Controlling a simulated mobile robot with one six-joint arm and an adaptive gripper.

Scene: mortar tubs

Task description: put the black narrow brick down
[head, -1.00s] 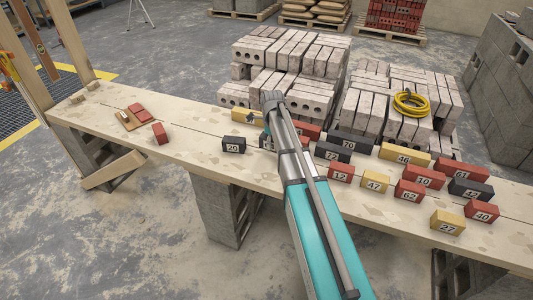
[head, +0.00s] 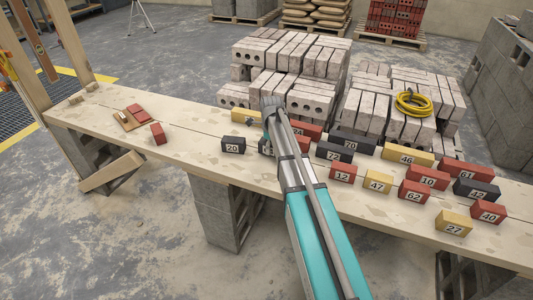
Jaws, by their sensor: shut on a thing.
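My gripper (head: 266,134) is over the middle of the plank bench (head: 180,149), seen from behind and mostly hidden by my own arm. A dark piece, the black narrow brick (head: 264,147), shows just left of the arm, in the gripper's grasp. Most of the brick is hidden, and I cannot tell whether it touches the plank.
A black brick marked 20 (head: 233,144) stands just left of the gripper, with a yellow brick (head: 224,115) behind. Red brick 24 (head: 306,131) and black bricks 70 (head: 353,144) and 22 (head: 335,151) stand close right. Several more bricks crowd the right; the left plank has free room.

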